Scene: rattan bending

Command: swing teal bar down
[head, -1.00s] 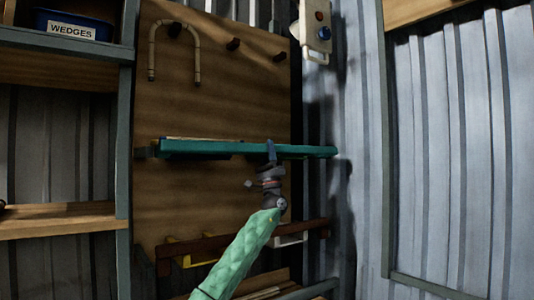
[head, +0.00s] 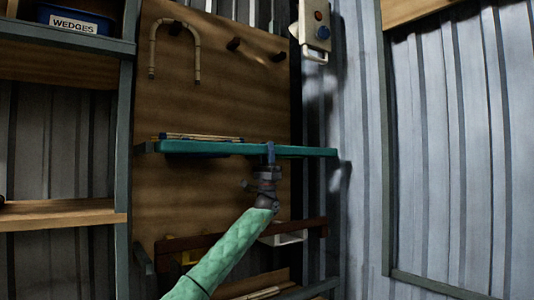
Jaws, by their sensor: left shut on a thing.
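The teal bar (head: 210,148) lies nearly level across the front of the wooden back panel, its right end reaching past the panel's edge. My left gripper (head: 269,154) is shut on the bar right of its middle, coming up from below. My left arm, in a green sleeve, rises from the bottom of the view. The fingertips are small and partly hidden by the bar. My right gripper is not in view.
Thin rods (head: 200,136) show just above the bar. A bent cane (head: 153,50) and pegs (head: 233,44) are above. A switch box (head: 317,25) is on the metal wall. A blue WEDGES bin (head: 75,22) stands on the left shelf. A dark rail (head: 210,239) runs below.

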